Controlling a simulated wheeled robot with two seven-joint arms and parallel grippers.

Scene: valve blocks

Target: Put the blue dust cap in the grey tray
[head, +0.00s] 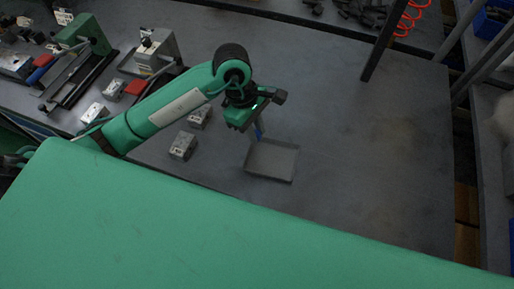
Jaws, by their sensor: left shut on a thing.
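The grey tray (272,161) lies on the table near the middle of the head view. My left gripper (257,122) comes in from the left and is above the tray's upper left edge. It is shut on the blue dust cap (259,131), which shows as a small blue piece below the jaws. The cap looks close to the tray's far rim; its exact height above the tray I cannot tell. The tray looks empty. My right gripper is not in view.
Several silvery valve blocks (183,145) stand on the table left of the tray. Green and grey bench tools (80,50) stand at the upper left. The table (370,150) right of the tray is clear. A dark post (379,50) rises at the upper right.

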